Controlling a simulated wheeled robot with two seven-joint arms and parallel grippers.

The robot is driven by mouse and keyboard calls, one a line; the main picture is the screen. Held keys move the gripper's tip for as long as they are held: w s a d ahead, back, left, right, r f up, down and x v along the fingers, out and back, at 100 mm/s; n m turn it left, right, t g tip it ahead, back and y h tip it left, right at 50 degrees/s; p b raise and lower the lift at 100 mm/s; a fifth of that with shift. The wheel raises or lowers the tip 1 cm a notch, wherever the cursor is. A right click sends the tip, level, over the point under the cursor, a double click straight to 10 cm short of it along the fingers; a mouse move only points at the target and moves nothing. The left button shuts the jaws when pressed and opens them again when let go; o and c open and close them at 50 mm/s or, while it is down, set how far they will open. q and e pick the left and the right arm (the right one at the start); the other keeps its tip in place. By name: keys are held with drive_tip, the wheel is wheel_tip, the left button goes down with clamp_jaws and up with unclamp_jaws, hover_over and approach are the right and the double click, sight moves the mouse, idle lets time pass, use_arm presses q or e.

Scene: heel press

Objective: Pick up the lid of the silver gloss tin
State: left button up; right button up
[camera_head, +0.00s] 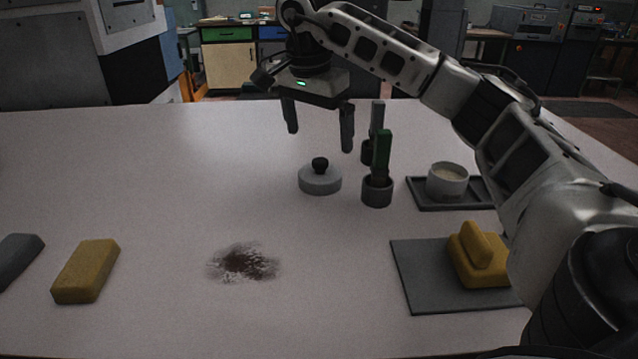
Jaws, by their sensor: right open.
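A silver-grey round lid (320,181) with a black knob (320,164) sits near the middle of the table. Whether a low tin is under it I cannot tell. An open pale round tin (447,184) with cream-coloured contents stands on a dark tray (425,206) to the right. My right gripper (320,140) is open and empty. Its two fingers point down, apart, above and seemingly a little behind the knob, touching nothing. My left gripper is not in view.
Two dark holders with upright handles, one green (382,150) and one grey (377,115), stand close right of the lid. A yellow block with a grip (480,258) rests on a grey mat (415,275). A yellow block (86,271) and dark smudge (243,262) are at front left.

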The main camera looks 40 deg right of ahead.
sight(320, 160)
drive_tip(key=f, duration=0.2)
drive_tip(key=d+f, duration=0.1)
drive_tip(key=f, duration=0.4)
drive_tip(key=shift+w+d+f, duration=0.2)
drive_tip(key=shift+w+f, duration=0.05)
drive_tip(key=shift+w, duration=0.05)
drive_tip(key=c, duration=0.8)
